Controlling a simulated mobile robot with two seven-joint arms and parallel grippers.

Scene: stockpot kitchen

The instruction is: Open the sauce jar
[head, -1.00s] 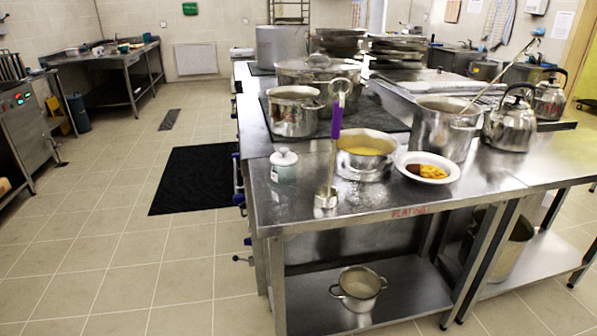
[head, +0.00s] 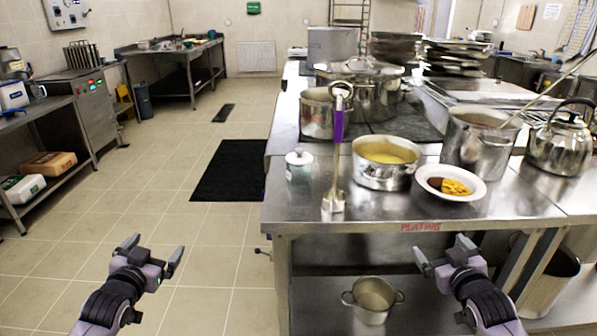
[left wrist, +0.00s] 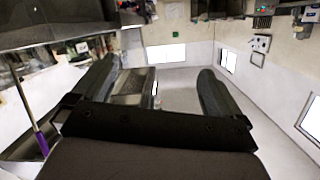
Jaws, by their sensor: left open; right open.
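The sauce jar (head: 299,167) is a small pale green jar with a white knobbed lid. It stands upright near the left front corner of the steel table in the head view, with its lid on. My left gripper (head: 153,254) is open and empty over the floor, left of the table and below its top. My right gripper (head: 439,252) is open and empty in front of the table's front edge, also apart from the jar. The left wrist view shows the open left fingers with nothing between them.
A pot of yellow soup (head: 385,176) and a white plate of food (head: 424,186) sit further right. A small pot (head: 372,299) is on the lower shelf. The tabletop's front left corner (head: 281,211) is bare.

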